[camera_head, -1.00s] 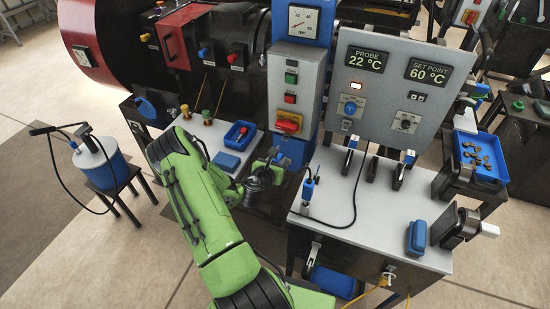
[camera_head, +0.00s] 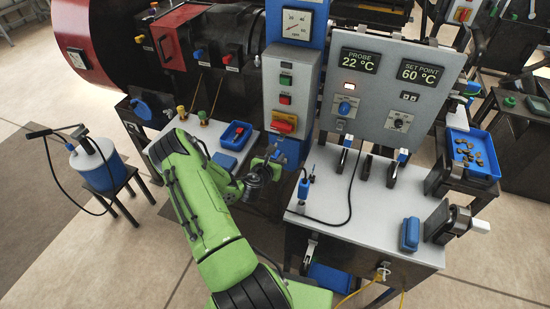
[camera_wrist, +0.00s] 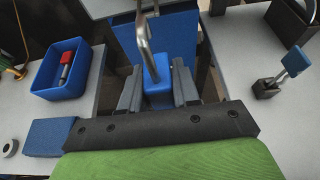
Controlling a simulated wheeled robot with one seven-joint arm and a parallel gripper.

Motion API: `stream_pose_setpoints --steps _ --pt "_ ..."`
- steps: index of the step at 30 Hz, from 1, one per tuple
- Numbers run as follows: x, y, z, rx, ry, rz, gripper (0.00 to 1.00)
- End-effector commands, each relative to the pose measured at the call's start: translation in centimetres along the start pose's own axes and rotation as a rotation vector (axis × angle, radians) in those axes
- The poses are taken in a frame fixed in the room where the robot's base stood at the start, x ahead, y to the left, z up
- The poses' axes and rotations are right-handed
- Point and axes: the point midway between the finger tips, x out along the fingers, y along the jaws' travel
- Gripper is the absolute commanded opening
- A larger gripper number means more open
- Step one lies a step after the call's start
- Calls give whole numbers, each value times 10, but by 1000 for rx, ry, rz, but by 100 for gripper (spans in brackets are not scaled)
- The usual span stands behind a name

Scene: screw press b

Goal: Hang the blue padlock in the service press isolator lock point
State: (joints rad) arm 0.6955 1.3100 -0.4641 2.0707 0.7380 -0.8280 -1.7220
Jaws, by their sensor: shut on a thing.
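The blue padlock (camera_wrist: 158,95) is in the wrist view, with its metal shackle (camera_wrist: 147,45) pointing up and away. My gripper (camera_wrist: 158,84) is shut on the padlock's blue body, one grey finger on each side. In the head view my gripper (camera_head: 268,168) is low in front of the press column, and the padlock is hard to make out there. The isolator, a red handle on a yellow plate (camera_head: 283,124), is on the grey control box above my gripper. Its lock point is too small to tell.
A blue tray (camera_head: 236,135) and a blue block (camera_head: 225,160) lie on the bench left of my gripper. The right bench (camera_head: 380,220) has upright clamps, a cable and a blue box (camera_head: 409,234). A display panel (camera_head: 395,95) stands behind it.

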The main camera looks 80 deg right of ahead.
Motion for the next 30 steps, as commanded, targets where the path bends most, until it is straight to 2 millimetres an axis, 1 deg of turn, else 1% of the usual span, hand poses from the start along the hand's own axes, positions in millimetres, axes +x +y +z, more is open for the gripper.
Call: stream_pose_setpoints --steps 9,30 --pt "1 1 1 -1 0 1 0" --pt "23 0 11 0 -1 0 0"
